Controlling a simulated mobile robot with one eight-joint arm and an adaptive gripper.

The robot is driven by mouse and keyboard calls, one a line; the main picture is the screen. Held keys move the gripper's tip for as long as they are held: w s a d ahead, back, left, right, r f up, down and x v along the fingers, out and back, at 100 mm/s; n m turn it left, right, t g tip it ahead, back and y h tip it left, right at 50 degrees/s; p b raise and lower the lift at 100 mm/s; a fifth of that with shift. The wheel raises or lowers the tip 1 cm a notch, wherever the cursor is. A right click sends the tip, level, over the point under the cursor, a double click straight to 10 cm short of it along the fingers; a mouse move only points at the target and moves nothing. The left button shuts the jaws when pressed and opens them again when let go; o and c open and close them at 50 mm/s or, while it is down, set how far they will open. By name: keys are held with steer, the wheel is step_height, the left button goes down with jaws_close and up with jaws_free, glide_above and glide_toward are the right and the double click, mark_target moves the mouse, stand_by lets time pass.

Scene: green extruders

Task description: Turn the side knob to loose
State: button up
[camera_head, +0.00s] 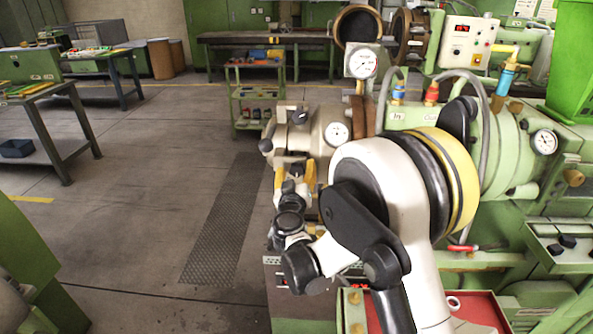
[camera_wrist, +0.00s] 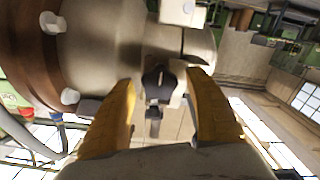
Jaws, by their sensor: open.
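The grey extruder end housing (camera_head: 313,135) stands ahead of my gripper (camera_head: 294,172), with a dial gauge on its side. In the wrist view, a small black knob (camera_wrist: 158,83) on a light block shows between the two yellow fingers of my gripper (camera_wrist: 161,82). The fingers are spread, one on each side of the knob, with a visible gap to each. I cannot tell how close the tips are in depth. In the head view, my arm and gripper hide that knob. The knob's setting marks are not readable.
A brown ring and curved housing (camera_wrist: 60,45) fill the left of the wrist view, close to the left finger. Hoses and gauges (camera_head: 361,64) rise behind my arm.

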steer(key=c, duration=1.2)
